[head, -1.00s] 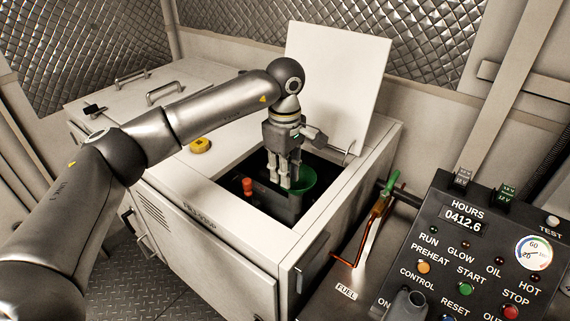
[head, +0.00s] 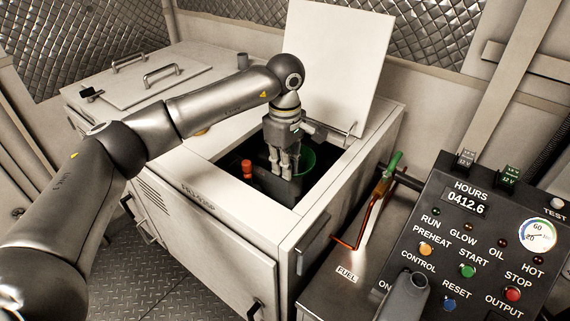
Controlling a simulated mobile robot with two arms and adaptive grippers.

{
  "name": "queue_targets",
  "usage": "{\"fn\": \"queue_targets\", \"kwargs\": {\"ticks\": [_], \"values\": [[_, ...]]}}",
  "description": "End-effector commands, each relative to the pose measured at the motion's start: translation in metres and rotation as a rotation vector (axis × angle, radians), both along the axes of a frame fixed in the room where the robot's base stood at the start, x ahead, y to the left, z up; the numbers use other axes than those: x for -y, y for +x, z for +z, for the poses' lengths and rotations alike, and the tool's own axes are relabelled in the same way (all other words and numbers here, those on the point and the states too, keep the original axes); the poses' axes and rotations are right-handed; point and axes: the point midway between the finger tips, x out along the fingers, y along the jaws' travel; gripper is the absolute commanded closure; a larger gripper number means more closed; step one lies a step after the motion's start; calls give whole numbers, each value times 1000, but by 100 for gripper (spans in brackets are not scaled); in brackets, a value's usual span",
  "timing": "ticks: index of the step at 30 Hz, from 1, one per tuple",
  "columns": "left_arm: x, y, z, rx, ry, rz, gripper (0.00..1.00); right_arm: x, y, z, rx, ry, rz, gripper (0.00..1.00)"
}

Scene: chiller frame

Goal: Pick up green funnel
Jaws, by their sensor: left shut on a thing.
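The green funnel (head: 308,158) sits inside the open top hatch of the white cabinet (head: 240,238). Only part of its rim and inner wall shows behind my fingers. My left gripper (head: 284,172) reaches down into the hatch from above, its fingers shut on the funnel's near side. The lower part of the funnel is hidden by the fingers and the dark inside. My right gripper is not in view.
The raised lid (head: 340,60) stands behind the hatch. A red-orange knob (head: 247,168) is inside the opening, left of my fingers. A control panel (head: 480,245) and a green-handled valve (head: 393,162) are at right.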

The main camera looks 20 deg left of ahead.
Motion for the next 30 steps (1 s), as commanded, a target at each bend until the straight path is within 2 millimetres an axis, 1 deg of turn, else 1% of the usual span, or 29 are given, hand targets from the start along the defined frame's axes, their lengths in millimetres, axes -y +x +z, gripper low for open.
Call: {"fn": "queue_targets", "kwargs": {"ticks": [4, 8, 30], "values": [[0, 0, 1, -1, 0, 0, 100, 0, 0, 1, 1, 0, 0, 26], [0, 0, 8, 0, 0, 0, 100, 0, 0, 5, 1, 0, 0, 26], [0, 0, 68, 0, 0, 0, 100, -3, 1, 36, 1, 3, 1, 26]]}}
